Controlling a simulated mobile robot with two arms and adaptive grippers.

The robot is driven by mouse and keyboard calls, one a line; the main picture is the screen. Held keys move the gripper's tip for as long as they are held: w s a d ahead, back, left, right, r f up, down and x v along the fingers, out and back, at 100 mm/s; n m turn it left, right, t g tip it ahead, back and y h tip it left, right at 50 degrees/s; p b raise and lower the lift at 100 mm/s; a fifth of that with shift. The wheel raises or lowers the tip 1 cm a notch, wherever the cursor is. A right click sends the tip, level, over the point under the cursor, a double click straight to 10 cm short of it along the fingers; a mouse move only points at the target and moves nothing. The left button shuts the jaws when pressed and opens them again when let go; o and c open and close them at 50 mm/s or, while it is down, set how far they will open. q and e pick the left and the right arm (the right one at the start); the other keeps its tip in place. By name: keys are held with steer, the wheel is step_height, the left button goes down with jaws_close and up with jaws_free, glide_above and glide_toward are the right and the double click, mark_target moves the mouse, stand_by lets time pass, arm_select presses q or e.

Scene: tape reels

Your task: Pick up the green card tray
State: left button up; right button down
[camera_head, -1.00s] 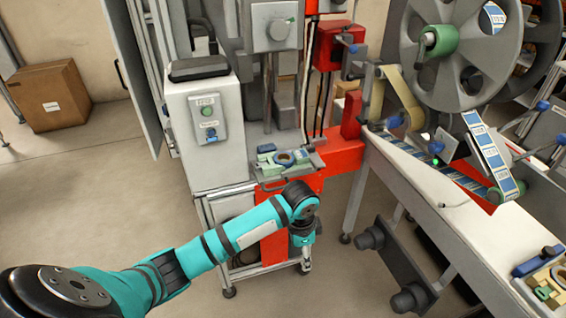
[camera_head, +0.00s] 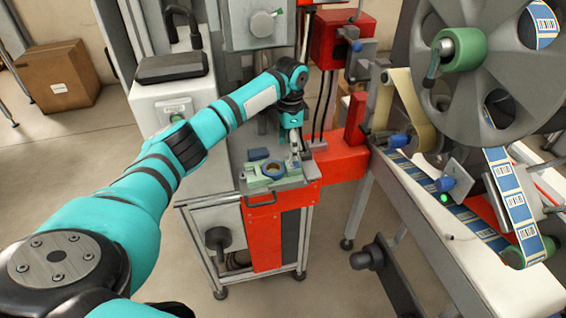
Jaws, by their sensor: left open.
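A pale green tray (camera_head: 256,178) lies on the small metal shelf of the machine, in the middle of the head view. I cannot tell whether the fingers touch the tray. The gripper hides part of the tray's right end. My right gripper is out of view.
The grey shelf (camera_head: 296,182) has a handle in front and sits on a red cabinet (camera_head: 263,240). A white column with a button box (camera_head: 176,108) stands to the left. A label reel (camera_head: 490,60) and a conveyor are to the right.

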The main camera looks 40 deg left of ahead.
mark_target(288, 165)
arm_select(q)
steer(key=f, duration=0.1)
steer(key=s+f, duration=0.1)
steer(key=f, duration=0.1)
steer(key=shift+s+d+f+p, duration=0.1)
steer(key=shift+s+f+p, duration=0.1)
steer(key=shift+s+p, duration=0.15)
step_height(288, 165, down, 3)
steer(key=shift+w+r, duration=0.15)
steer(key=shift+f, duration=0.25)
steer(key=shift+c, duration=1.4)
steer(key=c, duration=0.8)
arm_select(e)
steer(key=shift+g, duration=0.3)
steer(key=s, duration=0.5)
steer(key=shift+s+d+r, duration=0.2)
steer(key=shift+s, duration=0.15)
